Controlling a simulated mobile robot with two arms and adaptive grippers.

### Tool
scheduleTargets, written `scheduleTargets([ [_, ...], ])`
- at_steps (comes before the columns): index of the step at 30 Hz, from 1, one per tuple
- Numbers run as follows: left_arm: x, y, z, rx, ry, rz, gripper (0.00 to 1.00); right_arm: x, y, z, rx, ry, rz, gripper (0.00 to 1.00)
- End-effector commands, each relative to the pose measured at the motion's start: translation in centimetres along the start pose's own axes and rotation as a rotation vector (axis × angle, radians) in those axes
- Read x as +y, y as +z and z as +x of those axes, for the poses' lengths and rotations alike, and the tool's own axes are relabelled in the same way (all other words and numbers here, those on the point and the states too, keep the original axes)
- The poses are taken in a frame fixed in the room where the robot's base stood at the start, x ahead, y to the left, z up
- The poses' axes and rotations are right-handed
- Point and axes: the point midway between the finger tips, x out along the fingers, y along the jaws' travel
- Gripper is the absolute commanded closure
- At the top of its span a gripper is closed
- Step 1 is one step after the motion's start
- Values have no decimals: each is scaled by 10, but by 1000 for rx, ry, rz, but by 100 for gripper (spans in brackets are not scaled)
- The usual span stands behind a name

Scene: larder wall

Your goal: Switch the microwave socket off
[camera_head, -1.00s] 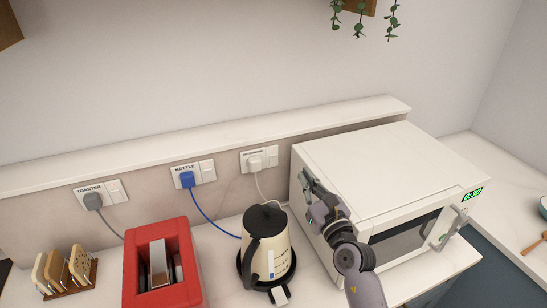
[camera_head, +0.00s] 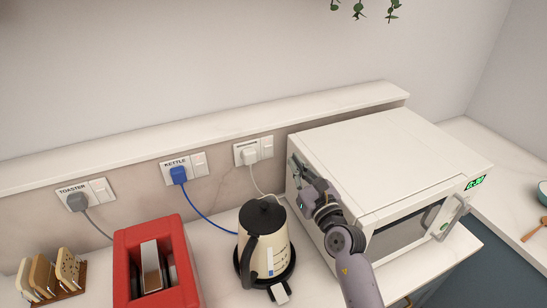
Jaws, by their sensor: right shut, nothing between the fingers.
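The microwave socket (camera_head: 253,150) is on the wall left of the microwave, with a white plug (camera_head: 249,156) in it. Its rocker switch (camera_head: 267,146) is at the plate's right side; its on or off position is too small to tell. The white microwave (camera_head: 385,165) stands on the counter with a lit green display. My right gripper (camera_head: 297,165) is shut and empty, in front of the microwave's left side. It is right of and below the socket in the picture, apart from the switch. My left gripper is not in view.
The kettle socket (camera_head: 184,167) and toaster socket (camera_head: 86,195) are further left on the wall. A cream kettle (camera_head: 276,250) stands below the microwave socket, near my right arm. A red toaster (camera_head: 170,235) and toast rack (camera_head: 50,273) are left. A ledge (camera_head: 220,128) runs above the sockets.

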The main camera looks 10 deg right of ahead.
Motion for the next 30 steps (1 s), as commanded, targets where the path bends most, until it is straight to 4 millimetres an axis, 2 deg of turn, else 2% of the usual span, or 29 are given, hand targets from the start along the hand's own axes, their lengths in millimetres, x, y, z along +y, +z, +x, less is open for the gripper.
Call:
scheduleTargets([
  [1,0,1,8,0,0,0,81,0,-8,-1,0,0,0,100],
  [9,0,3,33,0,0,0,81,0,-33,-4,0,0,0,100],
  [18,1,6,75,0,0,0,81,0,-75,-9,0,0,0,100],
  [24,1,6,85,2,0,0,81,0,-84,-10,0,0,0,100],
  [30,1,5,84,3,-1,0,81,0,-84,-10,0,0,0,100],
])
